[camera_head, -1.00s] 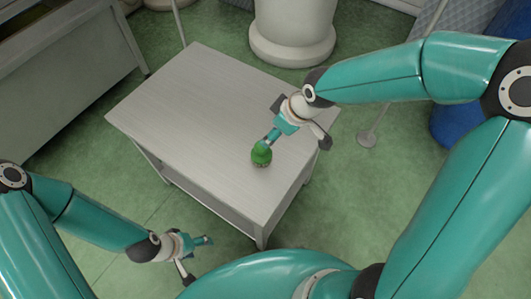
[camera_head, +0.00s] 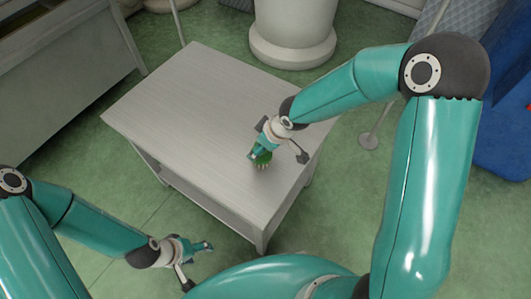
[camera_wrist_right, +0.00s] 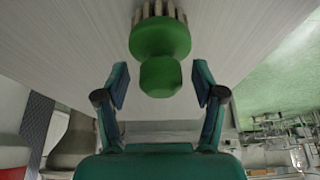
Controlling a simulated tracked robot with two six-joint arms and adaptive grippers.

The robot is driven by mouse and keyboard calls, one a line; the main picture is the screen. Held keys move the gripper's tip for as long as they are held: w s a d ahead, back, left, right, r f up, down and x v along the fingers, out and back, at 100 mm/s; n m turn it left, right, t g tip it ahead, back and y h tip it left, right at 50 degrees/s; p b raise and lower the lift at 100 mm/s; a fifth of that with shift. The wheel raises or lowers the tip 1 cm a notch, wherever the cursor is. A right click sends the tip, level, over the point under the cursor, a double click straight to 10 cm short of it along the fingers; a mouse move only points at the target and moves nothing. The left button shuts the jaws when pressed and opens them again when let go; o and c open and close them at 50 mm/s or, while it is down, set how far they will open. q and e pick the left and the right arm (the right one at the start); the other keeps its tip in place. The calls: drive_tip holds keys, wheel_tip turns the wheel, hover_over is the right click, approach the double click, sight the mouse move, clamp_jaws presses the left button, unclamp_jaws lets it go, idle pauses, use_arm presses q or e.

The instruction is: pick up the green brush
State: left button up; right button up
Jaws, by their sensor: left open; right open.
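The green brush (camera_head: 264,160) stands on the light grey table (camera_head: 190,110) near its front right part, partly hidden by my right gripper (camera_head: 256,152) in the head view. In the right wrist view the brush (camera_wrist_right: 160,45) shows a round green knob, a wider green body and pale bristles. My right gripper (camera_wrist_right: 160,88) is open, with one finger on each side of the knob end and a gap on both sides. My left gripper (camera_head: 208,246) is open and empty, low at the left, off the table's front edge.
A large pale round pedestal (camera_head: 292,35) stands behind the table. A thin post with a round foot (camera_head: 368,142) is right of it, and a blue object (camera_head: 505,140) is at the far right. Most of the tabletop is clear.

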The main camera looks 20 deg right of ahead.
clamp_jaws()
idle(0.3)
drive_tip(key=shift+r, duration=0.15)
